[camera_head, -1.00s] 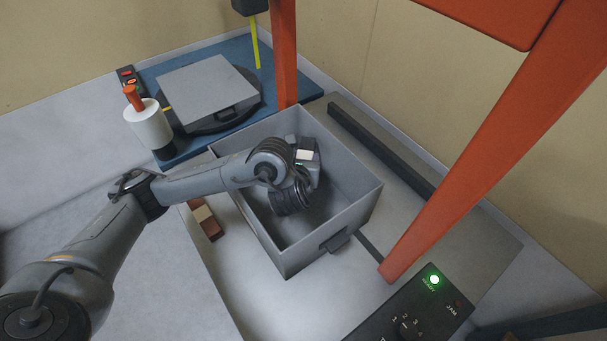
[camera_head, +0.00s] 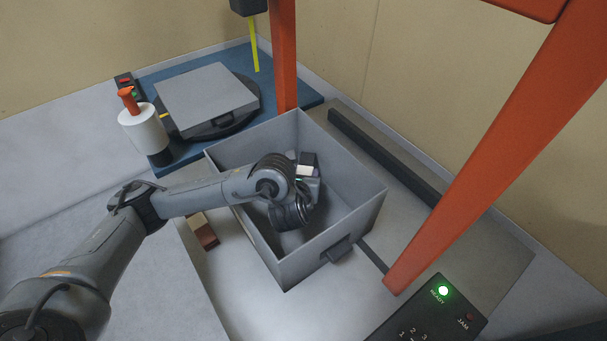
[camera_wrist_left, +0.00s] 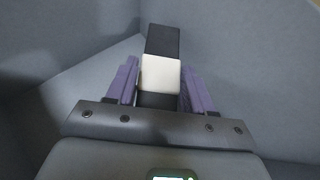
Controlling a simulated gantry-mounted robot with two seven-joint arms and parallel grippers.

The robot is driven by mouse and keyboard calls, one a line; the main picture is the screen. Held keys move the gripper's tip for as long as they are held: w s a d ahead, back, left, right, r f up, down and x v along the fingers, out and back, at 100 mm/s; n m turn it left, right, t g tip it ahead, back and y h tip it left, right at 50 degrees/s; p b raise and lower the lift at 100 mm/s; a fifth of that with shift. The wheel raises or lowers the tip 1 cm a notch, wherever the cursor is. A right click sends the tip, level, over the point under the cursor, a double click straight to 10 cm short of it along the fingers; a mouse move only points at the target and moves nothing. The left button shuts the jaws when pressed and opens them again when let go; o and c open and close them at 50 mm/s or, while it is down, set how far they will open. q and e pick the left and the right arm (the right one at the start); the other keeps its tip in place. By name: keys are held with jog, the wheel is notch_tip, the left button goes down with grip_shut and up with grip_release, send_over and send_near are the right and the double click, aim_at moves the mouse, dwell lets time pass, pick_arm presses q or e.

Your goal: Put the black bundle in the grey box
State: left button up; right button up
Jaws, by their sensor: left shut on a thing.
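The black bundle (camera_head: 308,158) with a white band shows at the far side of my left gripper (camera_head: 300,183), inside the walls of the grey box (camera_head: 345,225). In the left wrist view the black bundle (camera_wrist_left: 162,41) stands between the two purple finger pads of my left gripper (camera_wrist_left: 160,88), which is shut on it. Grey walls of the box surround it there. The wrist hides part of the box floor, and I cannot tell whether the bundle touches the floor. My right gripper is not in view.
A brown bundle with a pale band (camera_head: 204,231) lies left of the box. A white cylinder with an orange top (camera_head: 143,130) and a grey square lid-like plate (camera_head: 207,97) stand behind. An orange post (camera_head: 480,150) rises right of the box. A control panel (camera_head: 425,312) is in front.

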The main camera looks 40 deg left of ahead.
pick_arm(q)
jog(key=shift+f+b, duration=0.35)
jog(key=shift+f, duration=0.1)
jog(key=o, duration=1.2)
jog(key=shift+r, duration=0.1)
jog(key=shift+r+p, duration=0.6)
jog(key=shift+p, duration=0.15)
jog(key=shift+p+v, duration=5.75)
jog(key=shift+v, duration=0.2)
jog(key=shift+s+f, duration=0.15)
